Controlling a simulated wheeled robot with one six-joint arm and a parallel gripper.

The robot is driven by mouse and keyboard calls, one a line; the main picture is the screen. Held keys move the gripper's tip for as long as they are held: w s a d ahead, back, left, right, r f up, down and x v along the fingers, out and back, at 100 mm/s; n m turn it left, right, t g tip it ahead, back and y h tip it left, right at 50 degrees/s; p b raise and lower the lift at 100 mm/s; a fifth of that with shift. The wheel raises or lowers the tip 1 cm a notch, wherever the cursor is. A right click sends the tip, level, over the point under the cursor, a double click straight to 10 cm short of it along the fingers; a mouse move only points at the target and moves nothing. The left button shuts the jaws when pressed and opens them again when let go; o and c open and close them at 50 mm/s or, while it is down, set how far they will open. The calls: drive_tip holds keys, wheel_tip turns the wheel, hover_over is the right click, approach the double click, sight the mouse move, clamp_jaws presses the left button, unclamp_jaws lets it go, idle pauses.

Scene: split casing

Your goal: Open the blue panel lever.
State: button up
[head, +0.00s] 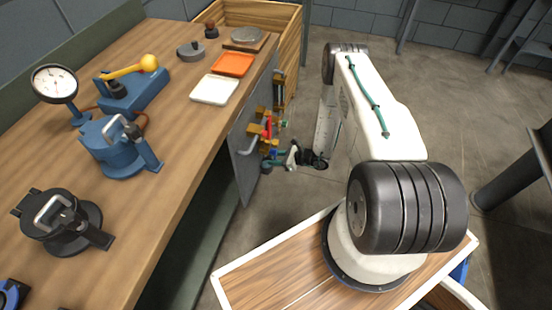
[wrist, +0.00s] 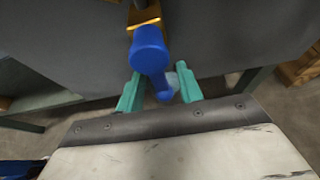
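The blue lever (wrist: 151,52) shows in the wrist view as a thick blue handle with a round end. It comes off a brass-coloured mount on the grey panel (wrist: 225,40). My gripper (wrist: 160,74) has its two teal fingers spread, one on each side of the lever, with visible gaps, so the lever is between them and not clamped. In the head view the panel (head: 243,158) hangs at the bench's right side, and my gripper (head: 291,157) is close to its fittings. The lever is too small and crowded there to make out clearly.
Other brass, red and yellow fittings (head: 262,130) crowd the panel near my gripper. The wooden bench (head: 165,205) holds blue and black clamps, a dial gauge (head: 54,84), and white and orange trays (head: 232,64). A wooden crate (head: 290,25) stands behind. Open floor lies to the right.

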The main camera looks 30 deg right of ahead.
drive_tip(key=v, duration=0.7)
drive_tip(key=shift+s+d, duration=0.25)
drive_tip(key=shift+r, duration=0.15)
drive_tip(key=shift+s, duration=0.1)
